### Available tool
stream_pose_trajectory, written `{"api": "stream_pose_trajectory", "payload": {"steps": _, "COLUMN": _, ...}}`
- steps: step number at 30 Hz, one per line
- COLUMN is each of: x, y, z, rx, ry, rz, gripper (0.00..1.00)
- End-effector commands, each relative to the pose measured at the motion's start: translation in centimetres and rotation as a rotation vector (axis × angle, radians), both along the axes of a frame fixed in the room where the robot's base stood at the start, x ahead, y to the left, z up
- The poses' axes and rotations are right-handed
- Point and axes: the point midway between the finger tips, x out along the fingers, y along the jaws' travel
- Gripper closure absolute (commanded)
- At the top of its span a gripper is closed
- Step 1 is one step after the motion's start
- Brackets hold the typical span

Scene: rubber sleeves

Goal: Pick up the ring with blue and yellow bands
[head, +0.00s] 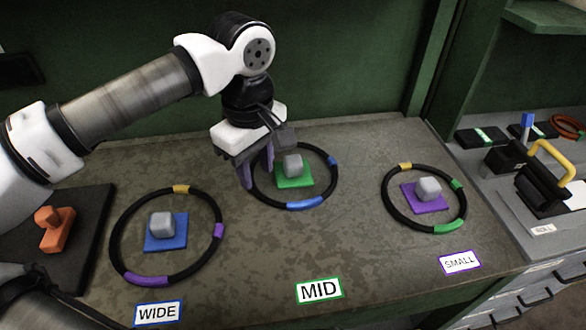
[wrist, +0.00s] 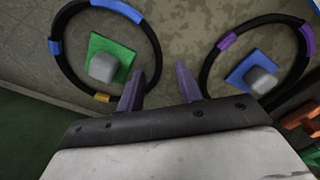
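The ring with blue and yellow bands is the black middle ring (head: 322,197), lying around a green base with a grey block (head: 293,165). Its blue bands show in the head view; its yellow band shows in the wrist view, where the ring (wrist: 62,77) is at upper left. My gripper (head: 257,170) is open, with purple fingers over the ring's left side in the head view. In the wrist view my gripper (wrist: 160,84) has its left finger overlapping the ring's edge. I cannot tell whether they touch. Nothing is held.
A ring with yellow and purple bands (head: 116,248) lies left around a blue base. A ring with yellow and green bands (head: 388,210) lies right around a purple base. Labels WIDE (head: 158,313), MID (head: 319,290) and SMALL (head: 460,262) lie in front. An orange piece (head: 55,230) is far left.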

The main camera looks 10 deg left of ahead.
Motion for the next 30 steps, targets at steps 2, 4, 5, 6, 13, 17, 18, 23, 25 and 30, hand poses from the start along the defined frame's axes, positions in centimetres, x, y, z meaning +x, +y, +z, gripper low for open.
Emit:
{"api": "stream_pose_trajectory", "payload": {"steps": 2, "x": -0.1, "y": -0.1, "z": -0.6, "rx": 0.000, "ry": 0.002, "rz": -0.001, "gripper": 0.65}}
{"api": "stream_pose_trajectory", "payload": {"steps": 4, "x": -0.2, "y": -0.2, "z": -1.5, "rx": -0.001, "ry": 0.004, "rz": -0.001, "gripper": 0.65}}
{"api": "stream_pose_trajectory", "payload": {"steps": 5, "x": -0.2, "y": -0.3, "z": -2.0, "rx": -0.002, "ry": 0.003, "rz": -0.002, "gripper": 0.65}}
{"api": "stream_pose_trajectory", "payload": {"steps": 6, "x": -0.3, "y": -0.4, "z": -2.6, "rx": -0.002, "ry": 0.004, "rz": -0.001, "gripper": 0.65}}
{"api": "stream_pose_trajectory", "payload": {"steps": 13, "x": -0.2, "y": -0.4, "z": -5.0, "rx": -0.001, "ry": 0.000, "rz": 0.000, "gripper": 0.65}}
{"api": "stream_pose_trajectory", "payload": {"steps": 17, "x": -0.1, "y": -0.4, "z": -5.1, "rx": 0.000, "ry": -0.001, "rz": 0.000, "gripper": 0.65}}
{"api": "stream_pose_trajectory", "payload": {"steps": 18, "x": -0.1, "y": -0.4, "z": -5.1, "rx": 0.000, "ry": -0.001, "rz": 0.000, "gripper": 0.65}}
{"api": "stream_pose_trajectory", "payload": {"steps": 23, "x": -0.1, "y": -0.4, "z": -5.1, "rx": 0.000, "ry": -0.001, "rz": 0.000, "gripper": 0.80}}
{"api": "stream_pose_trajectory", "payload": {"steps": 25, "x": -0.1, "y": -0.4, "z": -5.1, "rx": 0.000, "ry": -0.001, "rz": 0.000, "gripper": 0.89}}
{"api": "stream_pose_trajectory", "payload": {"steps": 30, "x": -0.1, "y": -0.4, "z": -5.1, "rx": 0.000, "ry": -0.001, "rz": 0.000, "gripper": 1.00}}
